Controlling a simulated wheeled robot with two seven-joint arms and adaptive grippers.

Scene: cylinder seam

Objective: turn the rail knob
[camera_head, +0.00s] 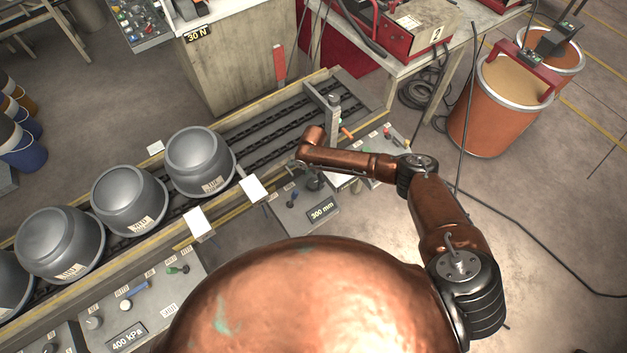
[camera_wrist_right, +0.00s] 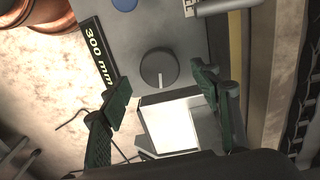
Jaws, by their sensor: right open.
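The rail knob (camera_wrist_right: 158,68) is a round dark grey dial with a pale pointer line. It sits on a grey panel next to the "300 mm" display (camera_wrist_right: 97,52). That display also shows in the head view (camera_head: 322,210), just below my right gripper (camera_head: 313,181). In the right wrist view my right gripper (camera_wrist_right: 160,82) is open, its two green-padded fingers spread wide. The knob appears between and just beyond the fingertips, with nothing held. In the head view the gripper is small and dark, and I cannot tell the knob apart there. My left gripper is out of view.
A white plate (camera_wrist_right: 172,125) on a grey block shows between the fingers. Grey domed cylinders (camera_head: 199,162) stand on the conveyor (camera_head: 262,131) at left. An upright post (camera_head: 333,115) rises behind my gripper. Another panel with a "400 kPa" display (camera_head: 127,337) is at lower left.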

